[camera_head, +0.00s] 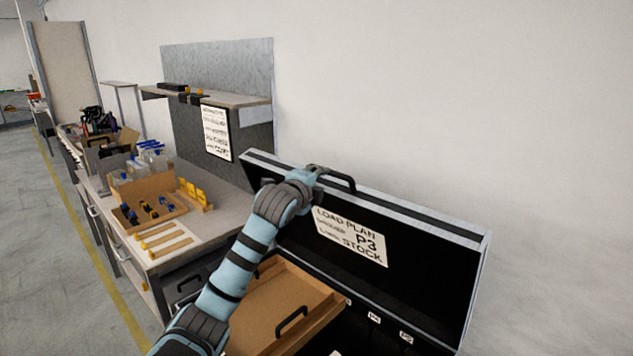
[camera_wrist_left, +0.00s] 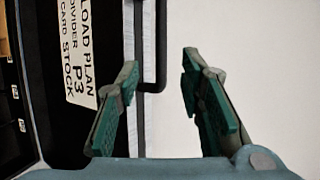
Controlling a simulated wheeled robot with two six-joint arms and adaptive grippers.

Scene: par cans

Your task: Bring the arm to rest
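My left arm reaches in from the lower left in the head view. Its gripper (camera_head: 318,172) is at the top edge of the open black case lid (camera_head: 440,262), near the lid's dark handle (camera_head: 340,180). In the left wrist view the gripper (camera_wrist_left: 161,62) is open with nothing pinched between its green-padded fingers. The handle (camera_wrist_left: 160,45) shows between the fingertips, close to the left finger; I cannot tell whether they touch. My right gripper is not in view.
A load plan sheet (camera_head: 350,238) is on the lid's inside. A brown tray (camera_head: 270,310) with a black handle lies in the case below my arm. A workbench (camera_head: 225,220) with a wooden organiser (camera_head: 150,187) stands to the left. The wall is behind the lid.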

